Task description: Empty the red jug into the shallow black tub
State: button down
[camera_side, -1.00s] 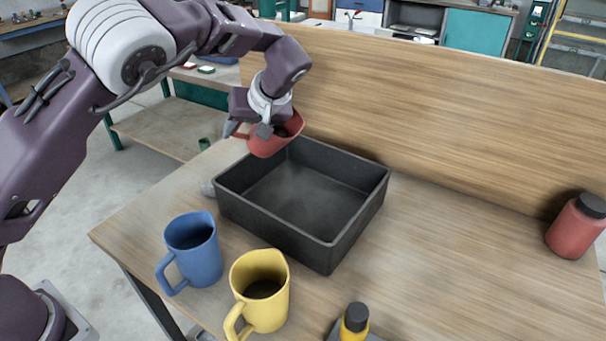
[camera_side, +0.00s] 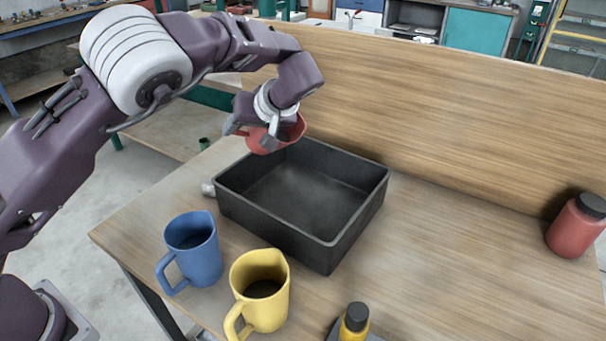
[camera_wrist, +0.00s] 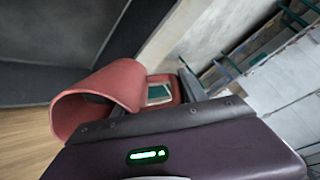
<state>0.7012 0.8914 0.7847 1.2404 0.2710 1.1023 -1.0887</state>
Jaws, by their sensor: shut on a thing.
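The red jug (camera_side: 290,133) is held by my gripper (camera_side: 254,133) above the far left corner of the shallow black tub (camera_side: 335,246). The jug is tilted, with its mouth toward the right. In the wrist view the red jug (camera_wrist: 112,88) lies on its side in front of my gripper (camera_wrist: 190,92), which is shut on it. The dark tub (camera_wrist: 75,35) shows behind it there. No liquid stream shows, and the jug's contents are hidden. The tub's visible floor looks bare and dark grey.
A blue mug (camera_side: 192,250) and a yellow jug (camera_side: 262,290) with dark contents stand in front of the tub. A yellow bottle with a black cap (camera_side: 355,322) is at the front edge, and a red jar (camera_side: 576,228) at right. A wooden panel (camera_side: 450,130) rises behind.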

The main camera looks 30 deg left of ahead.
jog(key=shift+d+r+y, duration=0.1)
jog(key=shift+r+y, duration=0.5)
jog(key=shift+s+d+f+t+y, duration=0.1)
jog(key=shift+d+t+y, duration=0.2)
jog(key=shift+y, duration=0.55)
jog(key=shift+s+d+f+t+y, duration=0.1)
jog(key=shift+d+t+y, duration=0.15)
jog(key=shift+y, duration=0.6)
dwell(0.9)
jog(key=shift+s+d+t+y, duration=0.25)
jog(key=shift+d+y, duration=0.45)
jog(key=shift+d, duration=0.2)
dwell(0.4)
jog(key=shift+s+d+r+t+y, duration=0.1)
jog(key=shift+d+r+t+y, duration=0.1)
jog(key=shift+d+r+y, duration=0.35)
jog(key=shift+d+r+t+y, duration=0.15)
jog(key=shift+d+t+y, duration=0.05)
jog(key=shift+y, duration=0.55)
dwell(0.7)
